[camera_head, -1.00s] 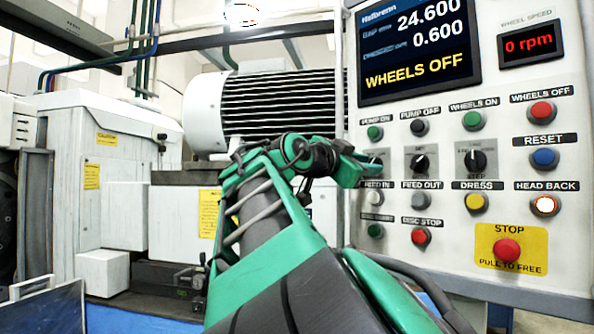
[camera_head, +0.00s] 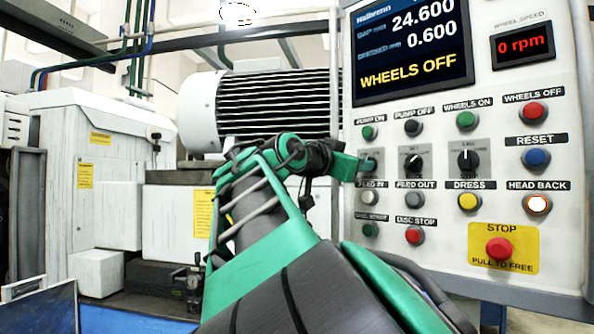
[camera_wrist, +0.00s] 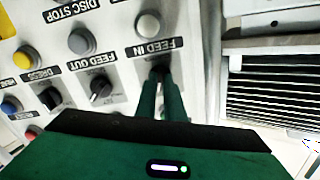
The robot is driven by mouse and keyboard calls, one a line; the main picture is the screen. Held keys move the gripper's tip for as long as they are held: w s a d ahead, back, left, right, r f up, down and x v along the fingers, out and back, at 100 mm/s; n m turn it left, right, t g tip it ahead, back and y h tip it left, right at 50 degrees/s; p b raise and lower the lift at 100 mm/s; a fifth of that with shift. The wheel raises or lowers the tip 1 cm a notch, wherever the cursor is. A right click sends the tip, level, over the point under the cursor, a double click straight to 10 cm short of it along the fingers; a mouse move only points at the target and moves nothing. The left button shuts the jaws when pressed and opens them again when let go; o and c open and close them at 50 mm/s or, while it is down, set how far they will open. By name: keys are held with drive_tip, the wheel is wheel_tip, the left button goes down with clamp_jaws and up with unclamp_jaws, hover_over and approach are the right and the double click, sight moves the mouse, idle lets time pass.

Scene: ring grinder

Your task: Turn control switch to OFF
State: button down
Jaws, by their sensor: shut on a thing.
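The control switch (camera_head: 374,155) is the leftmost of the rotary switches on the grinder's panel, between the PUMP ON and FEED IN labels. My gripper (camera_head: 363,166) is at it, coming from the left, and covers much of it in the head view. In the wrist view, which is upside down, my gripper's two green fingers (camera_wrist: 161,92) are shut on the dark knob of the control switch (camera_wrist: 160,70), below the FEED IN label. The knob's pointer and its position marks are hidden, so its setting cannot be read.
Two other rotary switches (camera_head: 414,162) (camera_head: 468,159) stand to the right, with several push buttons around them. A red STOP button (camera_head: 499,248) sits lower right. The screen (camera_head: 412,48) reads WHEELS OFF. A finned motor (camera_head: 275,105) stands behind my arm.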

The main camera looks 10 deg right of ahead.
drive_tip(key=n, duration=1)
drive_tip(key=shift+w+a+r+n, duration=0.15)
drive_tip(key=shift+a+n, duration=0.1)
drive_tip(key=shift+n, duration=0.45)
drive_tip(key=c, duration=1.9)
unclamp_jaws()
drive_tip(key=shift+a, duration=0.1)
drive_tip(key=shift+o, duration=0.2)
drive_tip(key=v, duration=1)
drive_tip(key=shift+a, duration=0.15)
